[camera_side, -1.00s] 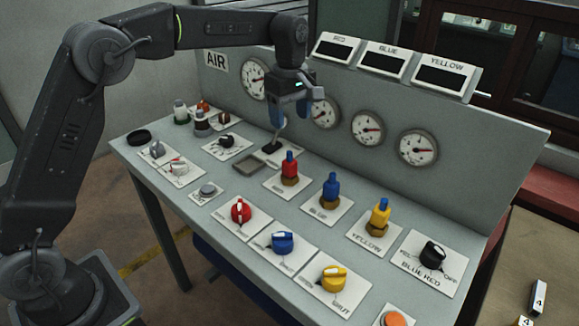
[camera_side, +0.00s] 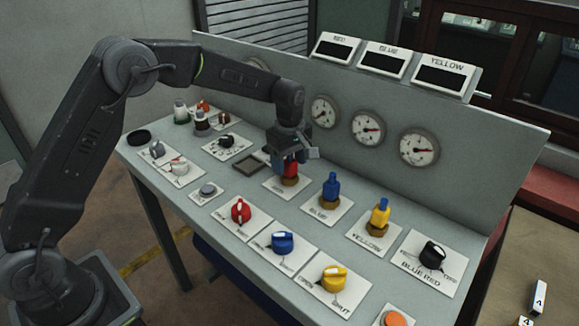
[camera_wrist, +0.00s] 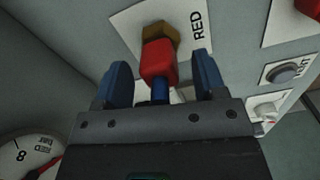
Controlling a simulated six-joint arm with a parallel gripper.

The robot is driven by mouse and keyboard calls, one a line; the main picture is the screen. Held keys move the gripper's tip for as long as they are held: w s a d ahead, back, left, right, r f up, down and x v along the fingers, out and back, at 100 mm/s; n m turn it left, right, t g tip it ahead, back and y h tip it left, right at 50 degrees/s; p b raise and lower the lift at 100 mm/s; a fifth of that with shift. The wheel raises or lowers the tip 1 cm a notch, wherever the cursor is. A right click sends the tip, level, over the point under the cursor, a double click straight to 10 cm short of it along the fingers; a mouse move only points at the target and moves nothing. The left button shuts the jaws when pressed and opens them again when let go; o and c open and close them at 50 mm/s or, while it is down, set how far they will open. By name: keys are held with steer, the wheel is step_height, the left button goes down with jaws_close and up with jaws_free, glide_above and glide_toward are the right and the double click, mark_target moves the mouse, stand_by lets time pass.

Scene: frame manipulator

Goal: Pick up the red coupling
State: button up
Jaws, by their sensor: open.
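The red coupling (camera_side: 291,168) sits on its brass nut on the white plate marked RED, in the row on the panel. In the side view my gripper (camera_side: 289,163) is down at it and hides part of it. In the wrist view the red coupling (camera_wrist: 158,62) stands between the two blue fingers of my gripper (camera_wrist: 160,85), with a visible gap on each side. The fingers are open and hold nothing. The brass nut (camera_wrist: 160,34) lies beyond the red body.
The blue coupling (camera_side: 330,188) and yellow coupling (camera_side: 380,214) stand to the right in the same row. Red (camera_side: 241,211), blue (camera_side: 283,243) and yellow (camera_side: 333,278) knobs sit in front. The gauge wall (camera_side: 460,130) rises close behind.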

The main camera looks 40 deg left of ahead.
steer(key=shift+f, duration=0.2)
steer(key=c, duration=1.1)
